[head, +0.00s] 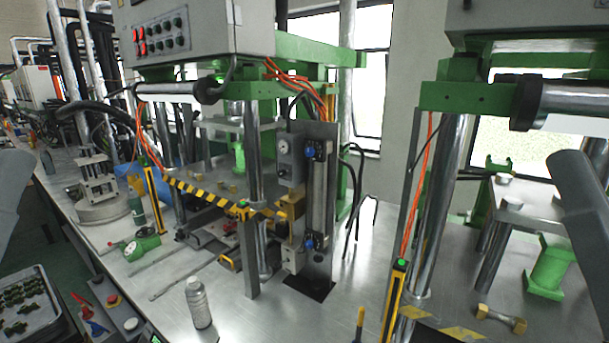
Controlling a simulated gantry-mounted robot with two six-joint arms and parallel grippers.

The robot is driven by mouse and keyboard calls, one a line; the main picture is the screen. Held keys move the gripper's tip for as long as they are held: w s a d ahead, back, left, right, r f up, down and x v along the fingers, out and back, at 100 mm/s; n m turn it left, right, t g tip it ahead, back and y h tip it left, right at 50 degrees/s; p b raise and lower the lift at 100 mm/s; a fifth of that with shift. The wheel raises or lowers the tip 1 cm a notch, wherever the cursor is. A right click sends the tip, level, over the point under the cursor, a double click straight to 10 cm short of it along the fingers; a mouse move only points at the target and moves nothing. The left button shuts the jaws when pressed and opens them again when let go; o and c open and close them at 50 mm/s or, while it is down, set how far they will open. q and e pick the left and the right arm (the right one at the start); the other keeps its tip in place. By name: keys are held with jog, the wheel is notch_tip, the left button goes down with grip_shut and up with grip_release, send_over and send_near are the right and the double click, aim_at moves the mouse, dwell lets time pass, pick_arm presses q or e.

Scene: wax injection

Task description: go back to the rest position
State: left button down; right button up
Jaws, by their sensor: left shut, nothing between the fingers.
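A grey part of my left arm (10,195) stands at the left edge of the head view. My left gripper is shut and empty, though its fingers are hard to make out here. A grey part of my right arm (588,215) slants in at the right edge, and my right gripper is not seen. Neither visible arm part seems to touch anything, but their distance from the bench is hard to judge.
A green-framed press (315,55) stands mid-bench below a control box (195,35). A second press (445,97) is on the right. A grey bottle (198,303) stands at the front. A brass dumbbell-shaped part (500,320) lies right. A tray (55,290) is lower left.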

pick_arm(q)
notch_tip(320, 180, up, 20)
jog(key=p, duration=1.6)
pick_arm(e)
notch_tip(320, 180, up, 20)
jog(key=shift+r, duration=0.15)
pick_arm(q)
jog(key=shift+r, duration=0.15)
